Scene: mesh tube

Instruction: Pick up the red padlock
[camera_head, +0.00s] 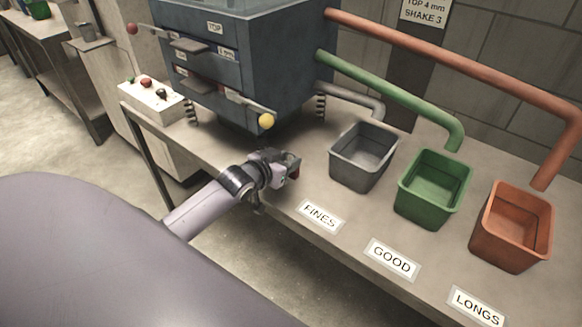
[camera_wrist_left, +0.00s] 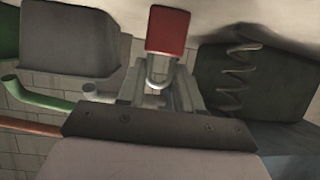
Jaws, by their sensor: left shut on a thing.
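The red padlock (camera_wrist_left: 168,29) shows in the left wrist view at the top centre, with its silver shackle between my gripper's fingers. My left gripper (camera_wrist_left: 160,88) is shut on the padlock. Most of the padlock is hidden there by the gripper. Whether it touches the tabletop is hard to tell. My right gripper is not in view.
A grey bin (camera_head: 335,168), a green bin (camera_head: 428,212) and an orange bin (camera_head: 505,248) stand on the table under coloured pipes. Labels FINES (camera_head: 320,215), GOOD (camera_head: 391,261) and LONGS (camera_head: 476,306) lie in front. A dark machine (camera_head: 285,75) on springs stands behind my gripper.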

